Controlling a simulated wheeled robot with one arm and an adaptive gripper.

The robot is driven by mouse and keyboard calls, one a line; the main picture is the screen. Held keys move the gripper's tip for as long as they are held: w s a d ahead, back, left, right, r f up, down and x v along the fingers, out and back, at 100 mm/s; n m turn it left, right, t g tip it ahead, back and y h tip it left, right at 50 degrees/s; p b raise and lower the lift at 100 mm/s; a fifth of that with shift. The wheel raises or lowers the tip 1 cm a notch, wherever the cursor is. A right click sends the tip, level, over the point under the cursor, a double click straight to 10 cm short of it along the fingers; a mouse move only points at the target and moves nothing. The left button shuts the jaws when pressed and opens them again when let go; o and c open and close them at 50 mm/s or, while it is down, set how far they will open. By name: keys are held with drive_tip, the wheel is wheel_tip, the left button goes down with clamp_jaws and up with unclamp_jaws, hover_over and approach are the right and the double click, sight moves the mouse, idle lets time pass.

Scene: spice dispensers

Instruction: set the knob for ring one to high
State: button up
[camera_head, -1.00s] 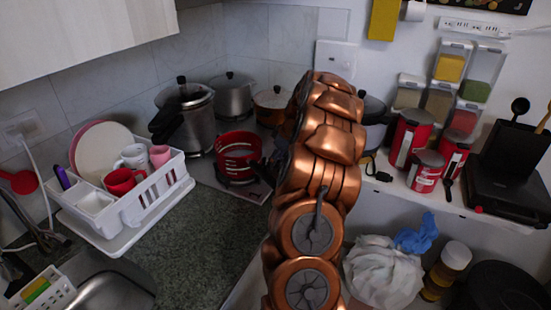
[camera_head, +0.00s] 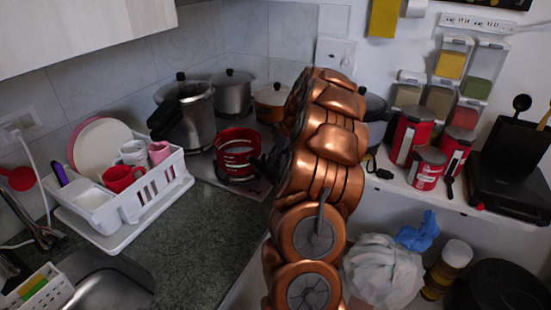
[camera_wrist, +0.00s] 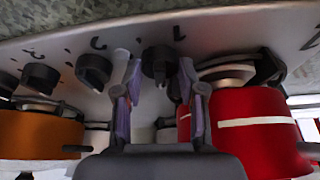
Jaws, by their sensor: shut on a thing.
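In the wrist view a metal stove panel (camera_wrist: 225,32) crosses the top of the picture with a row of black knobs. My gripper (camera_wrist: 158,72) has its two purple-grey fingers on either side of one black knob (camera_wrist: 158,56), shut on it. Two more knobs, a nearer one (camera_wrist: 93,70) and a farther one (camera_wrist: 40,77), stand to its left, with another at the left edge. Dark marks are printed on the panel; I cannot read the ring or the setting. In the head view my gripper (camera_head: 263,165) is partly hidden beside the red pot (camera_head: 237,150); the knobs are not visible there.
The red pot (camera_wrist: 245,125) and an orange pot (camera_wrist: 45,132) stand close to my fingers in the wrist view. A pressure cooker (camera_head: 187,120) and other pots are on the stove. A white dish rack (camera_head: 150,195) is at left; red canisters (camera_head: 412,135) stand on the right shelf.

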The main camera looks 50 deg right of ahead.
drive_tip(key=m+b, duration=0.1)
drive_tip(key=m+h+b, duration=0.1)
drive_tip(key=m+b, duration=0.1)
drive_tip(key=shift+a+f+m, duration=0.1)
drive_tip(key=shift+f+m, duration=0.15)
drive_tip(key=shift+m, duration=0.05)
drive_tip(key=shift+r+m+h+b, duration=0.15)
drive_tip(key=shift+m+h+b, duration=0.55)
drive_tip(key=shift+m, duration=0.4)
drive_tip(key=o, duration=1.1)
drive_tip(key=shift+r, duration=0.2)
drive_tip(key=v, duration=1.1)
drive_tip(key=shift+r, duration=0.4)
